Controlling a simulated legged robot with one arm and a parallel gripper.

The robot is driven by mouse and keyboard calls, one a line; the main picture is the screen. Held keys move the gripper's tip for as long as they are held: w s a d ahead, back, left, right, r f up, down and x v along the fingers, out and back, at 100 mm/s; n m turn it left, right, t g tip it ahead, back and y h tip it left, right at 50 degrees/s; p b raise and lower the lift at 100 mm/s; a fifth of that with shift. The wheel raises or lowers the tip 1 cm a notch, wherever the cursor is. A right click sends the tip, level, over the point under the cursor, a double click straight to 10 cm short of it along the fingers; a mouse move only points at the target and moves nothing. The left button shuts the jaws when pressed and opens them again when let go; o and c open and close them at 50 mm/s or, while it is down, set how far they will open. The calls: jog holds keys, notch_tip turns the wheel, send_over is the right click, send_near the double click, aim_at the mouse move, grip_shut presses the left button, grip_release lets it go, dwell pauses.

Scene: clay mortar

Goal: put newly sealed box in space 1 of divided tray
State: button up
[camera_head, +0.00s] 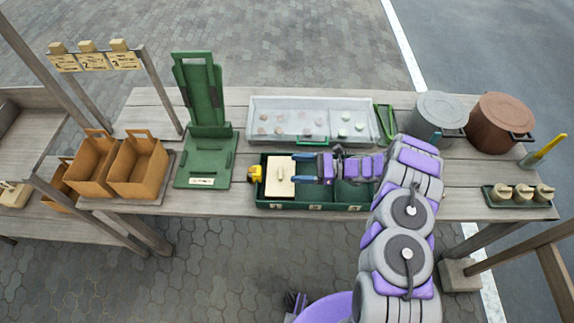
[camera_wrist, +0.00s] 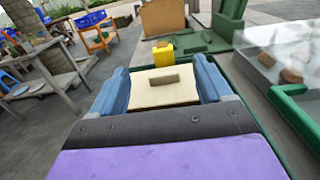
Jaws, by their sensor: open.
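The cream box (camera_head: 279,179) with a small raised handle lies in the left compartment of the green divided tray (camera_head: 315,208). It also shows in the wrist view (camera_wrist: 165,94). My gripper (camera_head: 293,169) is open above the tray, at the box's right side. In the wrist view its two blue fingers stand apart, left and right of the box; whether they touch it I cannot tell. The middle compartment is partly hidden by my gripper; the right one looks empty where visible.
A yellow piece (camera_head: 257,173) is at the tray's left end. A clear-lidded bin (camera_head: 314,106) of small lumps lies behind. A green stand (camera_head: 203,160) and brown open boxes (camera_head: 138,165) are left. Grey (camera_head: 438,112) and brown (camera_head: 499,122) pots stand right.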

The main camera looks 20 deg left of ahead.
jog(key=shift+p+v, duration=0.3)
jog(key=shift+v, duration=2.45)
jog(key=s+r+n+g+h, duration=0.2)
jog(key=s+r+n+h, duration=0.4)
jog(key=r, duration=0.5)
jog(key=s+r+n+g+h, duration=0.25)
jog(key=s+r, duration=0.45)
jog(key=r, duration=0.5)
jog(key=s+d+r+n+t+h, duration=0.3)
jog(key=s+d+h, duration=0.1)
jog(key=s+d, duration=0.5)
jog(key=s+d+r+n+t+h, duration=0.3)
jog(key=s+d, duration=0.6)
jog(key=s, duration=0.5)
jog(key=shift+d+n+t+h, duration=0.35)
jog(key=shift+n+h, duration=0.1)
jog(key=shift+h, duration=0.6)
